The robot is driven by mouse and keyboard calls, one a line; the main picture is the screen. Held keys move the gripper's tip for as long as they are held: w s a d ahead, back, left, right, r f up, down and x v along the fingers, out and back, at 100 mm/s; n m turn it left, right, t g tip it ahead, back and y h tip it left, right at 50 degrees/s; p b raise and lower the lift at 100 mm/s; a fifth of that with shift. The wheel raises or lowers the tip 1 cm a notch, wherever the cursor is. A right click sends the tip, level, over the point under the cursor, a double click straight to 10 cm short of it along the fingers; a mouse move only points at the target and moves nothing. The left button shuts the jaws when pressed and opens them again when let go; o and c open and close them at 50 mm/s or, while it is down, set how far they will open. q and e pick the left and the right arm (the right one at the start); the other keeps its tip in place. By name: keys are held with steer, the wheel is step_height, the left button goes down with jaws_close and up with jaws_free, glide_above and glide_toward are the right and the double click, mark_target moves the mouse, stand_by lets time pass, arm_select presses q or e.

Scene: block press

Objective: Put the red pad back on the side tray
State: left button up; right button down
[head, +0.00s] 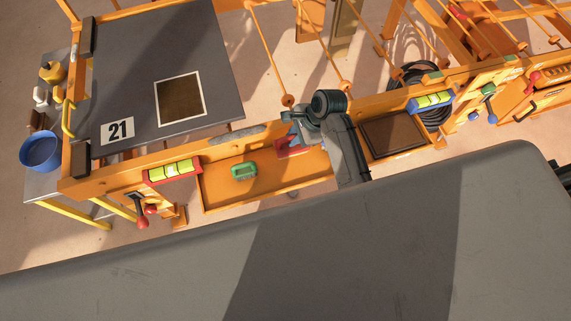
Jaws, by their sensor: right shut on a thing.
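My right gripper (292,138) is over the right part of the orange side tray (283,177), near its back edge. It is shut on the red pad (291,150), which is partly hidden under the jaws. I cannot tell whether the pad touches the tray or hangs just above it. A green pad (244,171) lies in the middle of the tray, left of the red pad and apart from it. My left gripper is not in view.
A dark plate marked 21 (205,66) with a brown square (180,98) lies behind the tray. A red-framed level (172,170) is left of the tray. A brown panel (395,133) is to the right. A blue bowl (40,152) stands far left. The tray's front right is bare.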

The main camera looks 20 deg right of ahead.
steer(key=shift+w+f, duration=0.1)
steer(key=shift+f, duration=0.5)
step_height(320, 180, down, 9)
steer(key=shift+f+p, duration=0.2)
steer(key=shift+p, duration=0.1)
steer(key=shift+f, duration=0.1)
steer(key=c, duration=1.4)
jaws_free()
steer(key=shift+o, duration=0.2)
steer(key=v, duration=1.2)
